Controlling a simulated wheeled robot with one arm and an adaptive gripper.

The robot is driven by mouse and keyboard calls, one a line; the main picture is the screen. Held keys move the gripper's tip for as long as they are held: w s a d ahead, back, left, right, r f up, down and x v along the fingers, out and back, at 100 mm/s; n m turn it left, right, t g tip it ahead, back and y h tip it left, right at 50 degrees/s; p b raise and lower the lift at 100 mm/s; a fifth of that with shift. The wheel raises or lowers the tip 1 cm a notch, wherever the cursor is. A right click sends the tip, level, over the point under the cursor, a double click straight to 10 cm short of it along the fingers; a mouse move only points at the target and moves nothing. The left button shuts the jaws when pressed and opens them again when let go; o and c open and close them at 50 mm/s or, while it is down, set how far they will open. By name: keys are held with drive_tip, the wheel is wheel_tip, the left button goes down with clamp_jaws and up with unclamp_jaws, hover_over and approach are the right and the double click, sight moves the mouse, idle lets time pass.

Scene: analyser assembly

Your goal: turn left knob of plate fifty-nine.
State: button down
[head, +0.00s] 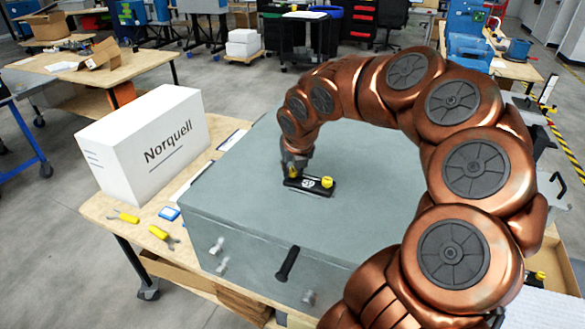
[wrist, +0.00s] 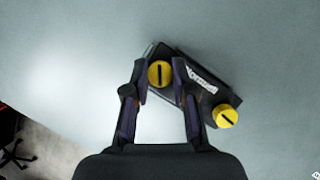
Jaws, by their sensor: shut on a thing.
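A black plate (head: 315,191) lies on top of the grey analyser box (head: 235,194), with a white mark in its middle and a yellow knob near each end. In the head view the right knob (head: 327,182) stands clear, and my gripper (head: 294,171) covers most of the left one. In the wrist view my gripper (wrist: 159,85) has one finger on each side of a yellow knob (wrist: 160,74) with a dark slot. It is shut on that knob. The other knob (wrist: 227,116) is free, outside the right finger. The number fifty-nine cannot be read.
A white Norquell box (head: 150,148) stands left of the analyser on the wooden table (head: 95,205). Yellow-handled tools (head: 160,234) and a blue item (head: 169,213) lie in front of it. A black handle (head: 288,263) sticks out from the analyser's front. The analyser's top around the plate is clear.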

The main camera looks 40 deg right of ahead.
drive_tip(key=shift+s+f+n+y, duration=0.15)
drive_tip(key=shift+n+y, duration=0.45)
drive_tip(key=shift+n, duration=0.9)
drive_tip(key=c, duration=0.9)
unclamp_jaws()
drive_tip(key=shift+c, duration=0.2)
drive_tip(key=shift+r, duration=0.2)
drive_tip(key=shift+r, duration=0.35)
drive_tip(key=v, duration=1.1)
drive_tip(key=shift+s, duration=0.2)
drive_tip(key=shift+d+f, duration=0.1)
